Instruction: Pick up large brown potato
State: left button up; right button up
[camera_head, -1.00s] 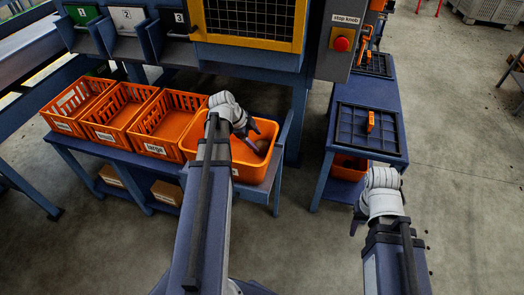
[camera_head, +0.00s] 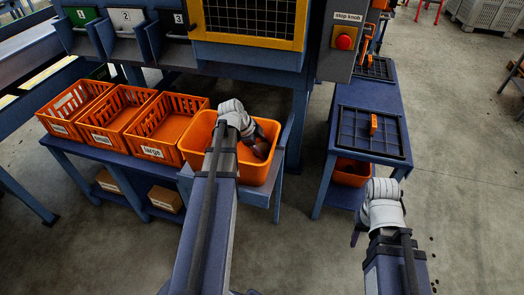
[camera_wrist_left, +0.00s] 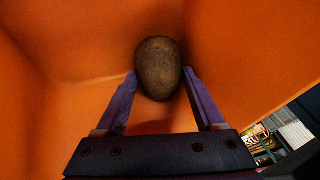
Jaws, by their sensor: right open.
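A large brown potato (camera_wrist_left: 158,68) lies in the orange bin (camera_wrist_left: 60,115), as the left wrist view shows. My left gripper (camera_wrist_left: 160,76) reaches down into the bin. Its two purple fingers are spread, one on each side of the potato's lower part. The left fingertip is very close to the potato and a thin gap shows on the right. In the head view, my left gripper (camera_head: 250,148) is mostly hidden by its own wrist inside the solid-walled orange bin (camera_head: 200,130). My right gripper (camera_head: 357,232) is partly hidden by its wrist, away from the bins.
Three slotted orange crates stand left of the bin, the nearest being the crate labelled large (camera_head: 163,135). A blue side table (camera_head: 385,92) with a black-framed panel (camera_head: 372,131) stands to the right. A red stop knob (camera_head: 344,42) is on the grey box above. Open floor lies right.

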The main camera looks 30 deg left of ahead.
aim_at(262, 146)
pick_arm(q)
jog(key=c, duration=0.9)
jog(key=shift+o, duration=0.2)
notch_tip(262, 146, up, 10)
jog(key=p, duration=1)
